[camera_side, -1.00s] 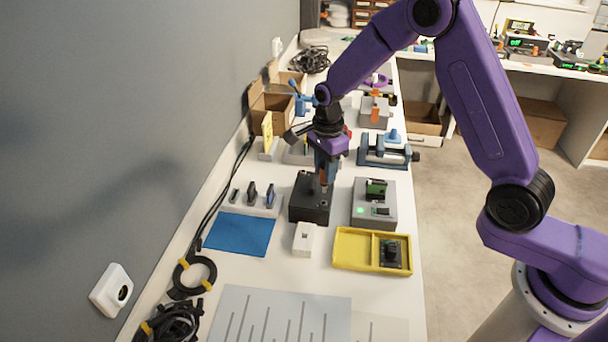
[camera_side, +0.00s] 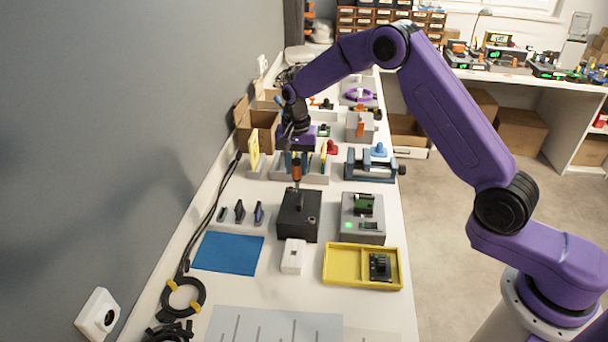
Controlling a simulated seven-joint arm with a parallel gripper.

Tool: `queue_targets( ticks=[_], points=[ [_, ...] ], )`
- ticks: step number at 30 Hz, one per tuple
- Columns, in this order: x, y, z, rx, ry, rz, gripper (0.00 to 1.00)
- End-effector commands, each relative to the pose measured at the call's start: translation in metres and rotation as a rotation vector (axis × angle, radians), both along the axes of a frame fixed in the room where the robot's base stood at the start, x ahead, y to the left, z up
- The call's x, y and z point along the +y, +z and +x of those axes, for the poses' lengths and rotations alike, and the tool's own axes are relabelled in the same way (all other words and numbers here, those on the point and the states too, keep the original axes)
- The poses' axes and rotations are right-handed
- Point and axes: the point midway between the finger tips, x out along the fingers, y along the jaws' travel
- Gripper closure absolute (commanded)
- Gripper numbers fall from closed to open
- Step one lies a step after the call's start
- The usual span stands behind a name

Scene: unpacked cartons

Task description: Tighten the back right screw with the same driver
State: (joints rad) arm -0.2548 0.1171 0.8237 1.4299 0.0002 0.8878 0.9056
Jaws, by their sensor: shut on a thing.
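My gripper (camera_side: 297,160) is shut on a driver with an orange-brown handle (camera_side: 296,172). It holds the driver roughly upright above the back part of a black box (camera_side: 288,225) on the bench. The driver's lower end is small and dark against the box, so I cannot tell whether it touches a screw. A small round spot, perhaps a screw head, shows on the right side of the box top (camera_side: 312,220). The back right screw cannot be made out.
A grey fixture with a green light (camera_side: 348,225) stands right of the box. A yellow tray (camera_side: 344,265), white block (camera_side: 293,257) and blue mat (camera_side: 228,253) lie nearer. A blue vise (camera_side: 370,170) is behind right; a slotted rack (camera_side: 315,178) stands behind the box.

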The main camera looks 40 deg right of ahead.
Motion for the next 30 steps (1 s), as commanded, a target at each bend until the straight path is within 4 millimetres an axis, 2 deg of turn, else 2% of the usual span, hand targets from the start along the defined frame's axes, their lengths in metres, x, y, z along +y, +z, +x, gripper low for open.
queue_targets(
  ticks=[3, 9, 15, 23, 30],
  points=[
    [-0.004, 0.002, 0.017, -0.003, 0.187, 0.0, 1.0],
    [-0.011, 0.005, 0.039, -0.002, 0.486, 0.0, 1.0],
    [-0.015, 0.007, 0.052, -0.001, 0.685, -0.001, 1.0],
    [-0.017, 0.004, 0.055, 0.002, 0.76, 0.001, 1.0],
    [-0.017, -0.014, 0.055, 0.002, 0.758, 0.001, 1.0]
  ],
)
